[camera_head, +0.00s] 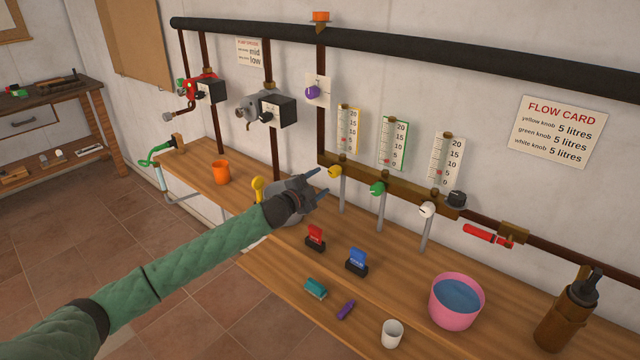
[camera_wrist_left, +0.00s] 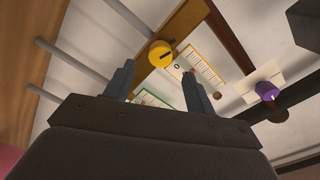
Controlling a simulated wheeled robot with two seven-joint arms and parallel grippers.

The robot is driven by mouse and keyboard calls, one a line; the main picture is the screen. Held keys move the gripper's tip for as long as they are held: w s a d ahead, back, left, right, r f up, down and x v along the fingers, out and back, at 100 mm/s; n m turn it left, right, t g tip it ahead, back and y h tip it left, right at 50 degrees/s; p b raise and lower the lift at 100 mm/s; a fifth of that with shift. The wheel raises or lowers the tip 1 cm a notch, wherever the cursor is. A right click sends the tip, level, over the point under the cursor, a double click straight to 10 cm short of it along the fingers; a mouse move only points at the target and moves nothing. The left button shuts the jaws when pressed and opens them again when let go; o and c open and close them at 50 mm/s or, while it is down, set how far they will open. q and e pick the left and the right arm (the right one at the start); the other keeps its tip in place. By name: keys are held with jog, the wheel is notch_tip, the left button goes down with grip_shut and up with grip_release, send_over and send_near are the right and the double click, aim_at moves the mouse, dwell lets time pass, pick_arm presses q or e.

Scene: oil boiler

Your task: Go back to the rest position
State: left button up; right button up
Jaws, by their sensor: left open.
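My left gripper (camera_head: 318,184) is open and empty, stretched out over the bench just left of the yellow knob (camera_head: 335,171). In the left wrist view the two fingers (camera_wrist_left: 157,85) stand apart, with the yellow knob (camera_wrist_left: 160,54) beyond them. I cannot tell from the pictures whether a finger touches the knob. The green knob (camera_head: 377,188) and white knob (camera_head: 427,209) are to the right on the same brass bar. My left arm comes in from the lower left. My right gripper is not in view.
A purple knob (camera_head: 312,92) is on the wall. Floor is free at lower left.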

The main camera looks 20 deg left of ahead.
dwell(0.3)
pick_arm(q)
jog(key=s+d+f+n+g+y, duration=0.2)
jog(key=s+d+f+n, duration=0.25)
jog(key=s+f, duration=0.5)
jog(key=s+d+f+n+g+y, duration=0.25)
jog(key=s+d+f, duration=0.4)
jog(key=s, duration=0.55)
jog(key=s+a+f+n+g+y, duration=0.1)
jog(key=s+f+n+g, duration=0.15)
jog(key=s, duration=0.85)
jog(key=s+f+n+g, duration=0.2)
jog(key=s+g, duration=0.1)
jog(key=s, duration=0.9)
jog(key=s+a+f+n+g+y, duration=0.1)
jog(key=s+f+n+g, duration=0.15)
jog(key=s, duration=0.85)
jog(key=s+d+f+g, duration=0.1)
jog(key=d+f, duration=0.1)
jog(key=f, duration=1.2)
jog(key=s+d+f+g+h, duration=0.1)
jog(key=s+d+f+g, duration=0.1)
jog(key=f, duration=1.2)
jog(key=shift+d+f, duration=0.35)
jog(key=shift+d, duration=0.15)
jog(key=shift+s, duration=0.15)
